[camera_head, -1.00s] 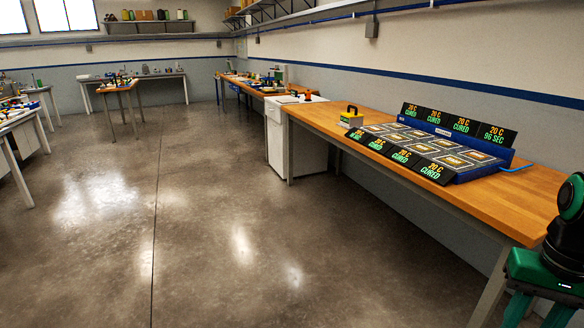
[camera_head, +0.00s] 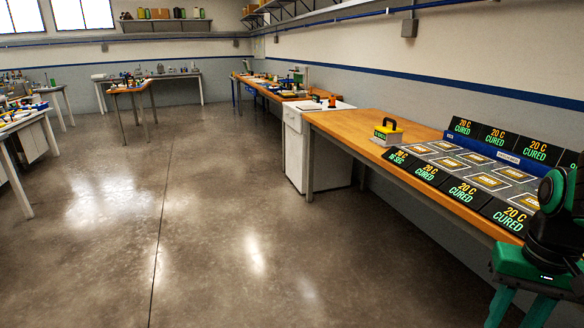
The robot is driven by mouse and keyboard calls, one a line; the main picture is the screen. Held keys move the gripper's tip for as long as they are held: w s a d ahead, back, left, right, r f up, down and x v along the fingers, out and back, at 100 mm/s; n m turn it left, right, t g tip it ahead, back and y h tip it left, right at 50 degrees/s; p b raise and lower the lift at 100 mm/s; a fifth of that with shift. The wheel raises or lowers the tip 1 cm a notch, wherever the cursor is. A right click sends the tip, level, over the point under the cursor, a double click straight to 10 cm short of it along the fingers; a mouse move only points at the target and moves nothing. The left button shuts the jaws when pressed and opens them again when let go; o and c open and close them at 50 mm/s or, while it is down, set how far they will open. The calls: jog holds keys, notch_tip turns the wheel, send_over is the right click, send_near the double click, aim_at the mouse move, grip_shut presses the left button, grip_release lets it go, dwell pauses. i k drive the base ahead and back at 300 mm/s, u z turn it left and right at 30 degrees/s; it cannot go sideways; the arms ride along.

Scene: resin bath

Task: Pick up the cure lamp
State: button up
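A small yellow block-shaped device with a black loop handle, which looks like the cure lamp (camera_head: 386,133), stands upright on the long wooden workbench (camera_head: 352,126). It has a small green-lit label on its side. It sits at the left end of the resin bath (camera_head: 447,135), just beyond the nearest display panels and apart from my arm. Part of my green and black arm shows at the right edge, covering the bath's right end. My gripper's fingers are not in the picture.
The bath holds several square cells with amber pieces, and tilted displays (camera_head: 465,193) line its front and back, mostly reading "20 C CURED". A white cabinet (camera_head: 318,150) stands beyond the bench. Open concrete floor (camera_head: 200,220) lies left of it. Other tables stand farther back.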

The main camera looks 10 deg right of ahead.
aim_at(385, 134)
jog(key=z, duration=0.05)
jog(key=i, duration=3.65)
jog(key=z, duration=0.2)
